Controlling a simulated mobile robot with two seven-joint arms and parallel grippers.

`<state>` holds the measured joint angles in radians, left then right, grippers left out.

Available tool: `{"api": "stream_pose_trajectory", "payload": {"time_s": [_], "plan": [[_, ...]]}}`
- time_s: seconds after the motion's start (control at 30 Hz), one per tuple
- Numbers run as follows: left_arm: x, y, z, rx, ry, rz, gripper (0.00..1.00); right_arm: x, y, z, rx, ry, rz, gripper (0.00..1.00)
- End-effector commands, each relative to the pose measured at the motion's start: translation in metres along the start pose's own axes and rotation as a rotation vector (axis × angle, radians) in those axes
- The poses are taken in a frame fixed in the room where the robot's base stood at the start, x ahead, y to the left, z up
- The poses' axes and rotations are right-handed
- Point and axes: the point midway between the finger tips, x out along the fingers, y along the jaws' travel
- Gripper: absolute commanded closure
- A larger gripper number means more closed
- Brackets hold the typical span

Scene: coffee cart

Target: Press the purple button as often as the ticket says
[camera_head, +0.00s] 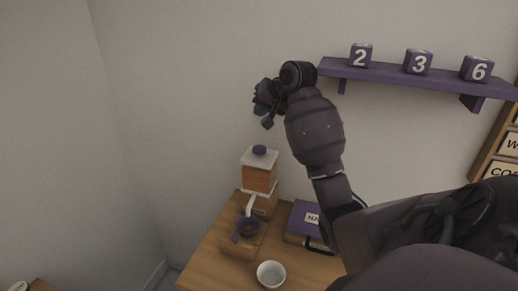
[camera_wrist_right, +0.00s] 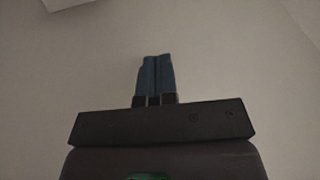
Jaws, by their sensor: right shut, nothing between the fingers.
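My right arm reaches up across the head view, and my right gripper (camera_head: 262,110) is in the air in front of the wall, above the grinder. Its blue fingers are closed together with nothing between them in the right wrist view (camera_wrist_right: 157,75). A small purple knob-like piece (camera_head: 236,239) shows at the front of the wooden grinder base; I cannot tell if it is the purple button. The gripper is apart from both. I cannot make out a ticket. My left gripper is not in view.
The wooden grinder (camera_head: 260,178) stands on the cart top (camera_head: 212,252), with a white cup (camera_head: 271,274) in front and a purple box (camera_head: 301,224) beside it. A purple wall shelf (camera_head: 418,78) bears cubes reading 2, 3 and 6. A board with labels (camera_head: 496,150) is at right.

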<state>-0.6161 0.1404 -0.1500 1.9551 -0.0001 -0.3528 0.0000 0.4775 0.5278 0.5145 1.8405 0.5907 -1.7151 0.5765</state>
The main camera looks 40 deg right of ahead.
Motion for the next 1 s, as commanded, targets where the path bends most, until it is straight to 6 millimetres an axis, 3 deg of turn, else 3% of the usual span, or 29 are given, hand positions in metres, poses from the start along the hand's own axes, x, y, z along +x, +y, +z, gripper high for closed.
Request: {"api": "stream_pose_trajectory", "payload": {"time_s": [0.43, 1.0], "plan": [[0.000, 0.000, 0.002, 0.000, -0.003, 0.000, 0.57, 0.004, 0.003, 0.003, 0.002, -0.003, 0.001, 1.00], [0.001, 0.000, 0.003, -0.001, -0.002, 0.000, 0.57, 0.047, 0.035, 0.035, 0.002, -0.002, 0.002, 1.00]]}}
